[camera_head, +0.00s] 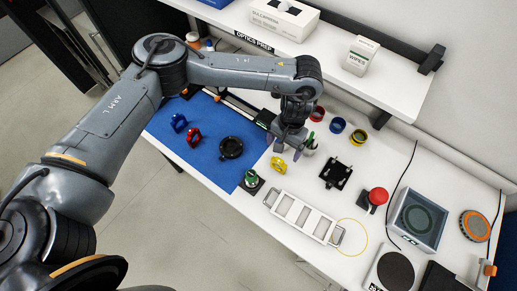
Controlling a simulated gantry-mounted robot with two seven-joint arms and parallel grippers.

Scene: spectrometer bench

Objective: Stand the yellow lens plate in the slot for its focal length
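A small yellow lens plate (278,163) rests on the white bench, just right of the blue mat. My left gripper (286,143) points down just beyond and above it, its fingers spread with a gap between them. Nothing shows between the fingers, and the gripper looks apart from the plate. A white rack with several slots (303,217) lies nearer the bench's front edge; any focal-length marks are too small to read. A blue plate (179,122) and a red plate (194,137) stand on the blue mat. My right gripper is out of view.
A green-topped post (250,180) stands between mat and rack. A pen cup (308,147) is close right of my gripper. A black mount (335,173), red button (377,196) and grey box (417,219) stand to the right. A shelf (385,88) overhangs the back.

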